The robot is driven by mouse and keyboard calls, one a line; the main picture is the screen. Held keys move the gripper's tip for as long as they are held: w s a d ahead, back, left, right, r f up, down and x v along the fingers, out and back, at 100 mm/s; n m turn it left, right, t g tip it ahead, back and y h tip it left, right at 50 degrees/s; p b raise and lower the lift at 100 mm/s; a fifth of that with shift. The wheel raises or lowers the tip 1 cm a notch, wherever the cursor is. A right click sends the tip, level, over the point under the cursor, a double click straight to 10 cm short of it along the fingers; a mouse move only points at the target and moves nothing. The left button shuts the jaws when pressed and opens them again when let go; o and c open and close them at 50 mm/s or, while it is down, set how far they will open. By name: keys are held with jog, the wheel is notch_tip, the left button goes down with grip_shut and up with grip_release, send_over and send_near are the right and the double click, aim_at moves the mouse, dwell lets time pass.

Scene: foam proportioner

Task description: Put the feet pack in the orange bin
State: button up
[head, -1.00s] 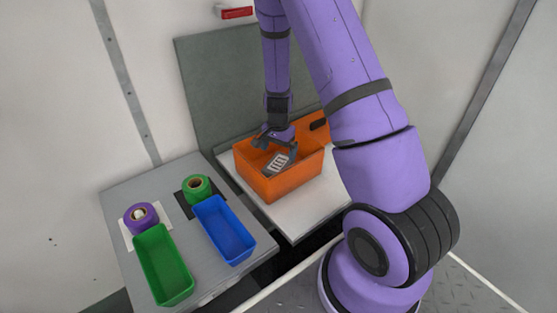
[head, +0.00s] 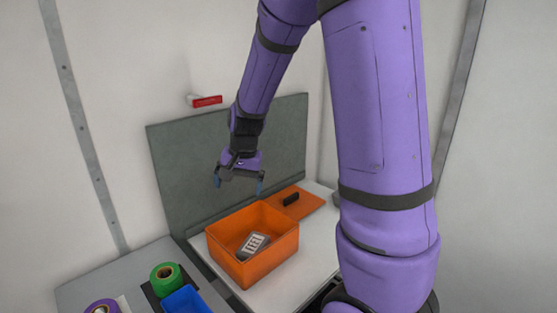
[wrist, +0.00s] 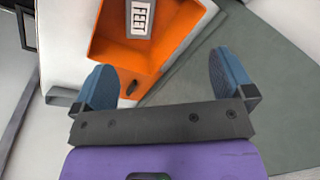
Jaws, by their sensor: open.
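The feet pack (head: 254,244) is a small grey pack with a white label. It lies inside the orange bin (head: 273,262), seemingly leaning or tilted near the middle. In the wrist view the pack (wrist: 139,18) shows its "FEET" lettering inside the orange bin (wrist: 107,52). My gripper (head: 238,186) is open and empty, above the back of the bin and clear of it. In the wrist view its two blue fingertips (wrist: 165,82) are spread wide with nothing between them.
An orange board with a black handle (head: 291,199) lies behind the bin on the white counter. A grey-green panel (head: 190,160) stands at the back. A green roll (head: 165,278), a purple roll (head: 102,307) and a blue bin (head: 186,301) are at the lower left.

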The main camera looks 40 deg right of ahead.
jog(key=s+a+r+n+t, duration=0.1)
jog(key=s+a+r+n, duration=0.1)
jog(key=s+r, duration=0.3)
jog(key=s+a+r+n+t, duration=0.1)
jog(key=s+r+n, duration=0.3)
jog(key=s, duration=0.6)
jog(key=s+a+r+n+t+h, duration=0.1)
jog(key=s+a+r+n, duration=0.1)
jog(key=s+r, duration=0.6)
jog(key=shift+a+n, duration=0.4)
jog(key=shift+a, duration=0.4)
